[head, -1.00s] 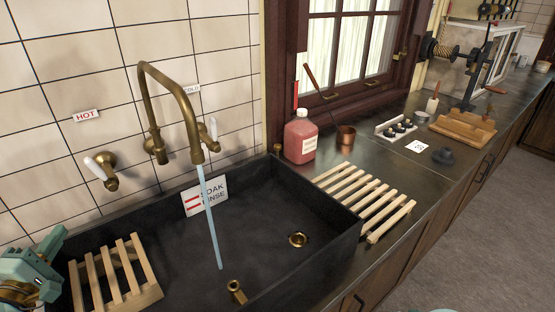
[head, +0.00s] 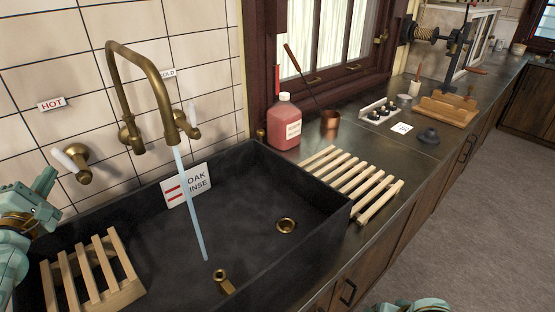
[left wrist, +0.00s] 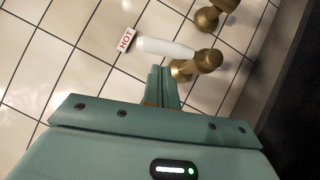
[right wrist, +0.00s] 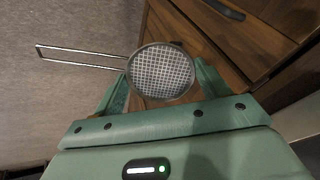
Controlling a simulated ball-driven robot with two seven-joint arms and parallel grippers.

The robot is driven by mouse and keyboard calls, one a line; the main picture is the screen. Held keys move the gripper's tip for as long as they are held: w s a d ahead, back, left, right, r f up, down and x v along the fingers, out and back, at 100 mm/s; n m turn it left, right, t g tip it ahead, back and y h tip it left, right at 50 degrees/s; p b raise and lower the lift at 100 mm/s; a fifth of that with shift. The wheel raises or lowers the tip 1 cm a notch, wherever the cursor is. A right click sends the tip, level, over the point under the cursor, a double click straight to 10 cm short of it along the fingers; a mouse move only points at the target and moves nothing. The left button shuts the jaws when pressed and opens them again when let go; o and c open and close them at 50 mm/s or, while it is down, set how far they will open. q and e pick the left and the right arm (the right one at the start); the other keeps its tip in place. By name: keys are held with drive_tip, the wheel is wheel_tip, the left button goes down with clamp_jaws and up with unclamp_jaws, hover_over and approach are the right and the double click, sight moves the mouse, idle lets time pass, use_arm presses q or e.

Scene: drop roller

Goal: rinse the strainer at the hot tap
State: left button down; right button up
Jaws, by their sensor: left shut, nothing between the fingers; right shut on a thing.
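The hot tap (head: 82,170), brass with a white lever, is on the tiled wall under the HOT sign (head: 52,103). My left gripper (head: 46,186) is shut and empty, just below left of that lever. In the left wrist view its closed fingertips (left wrist: 162,76) are close to the white lever (left wrist: 165,47); I cannot tell if they touch. The brass spout (head: 172,125) pours a stream of water (head: 190,205) into the dark sink (head: 240,215). My right gripper (right wrist: 165,88) is shut on the strainer (right wrist: 165,72), a round mesh with a wire handle, held over the floor.
A wooden rack (head: 95,270) lies at the sink's left, and another slatted rack (head: 352,180) on the counter right of it. A pink bottle (head: 284,125) and a copper pot (head: 330,118) stand behind. The SOAK/RINSE sign (head: 187,185) is on the sink's back wall.

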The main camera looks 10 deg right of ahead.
sight(63, 162)
use_arm(q)
drive_tip(key=shift+w+d+r, duration=0.15)
drive_tip(key=shift+w+d, duration=0.2)
drive_tip(key=shift+d, duration=0.05)
use_arm(e)
drive_tip(key=shift+r+p, duration=0.35)
drive_tip(key=shift+r, duration=0.1)
use_arm(q)
drive_tip(key=m+p, duration=0.1)
drive_tip(key=p, duration=0.2)
drive_tip(key=d+r+m+g+p, duration=0.1)
drive_tip(key=p, duration=0.2)
drive_tip(key=r+m+g+p, duration=0.1)
drive_tip(key=p, duration=0.2)
drive_tip(key=shift+w+d+r, duration=0.15)
drive_tip(key=shift+w+d, duration=0.1)
drive_tip(key=shift+w, duration=0.15)
drive_tip(key=shift+d+p, duration=0.1)
drive_tip(key=shift+p, duration=0.35)
drive_tip(key=shift+f+h, duration=0.3)
drive_tip(key=shift+f, duration=0.15)
use_arm(e)
wheel_tip(63, 162, up, 11)
drive_tip(key=shift+w+r+t, duration=0.15)
drive_tip(key=shift+w+t, duration=0.15)
drive_tip(key=shift+w, duration=0.05)
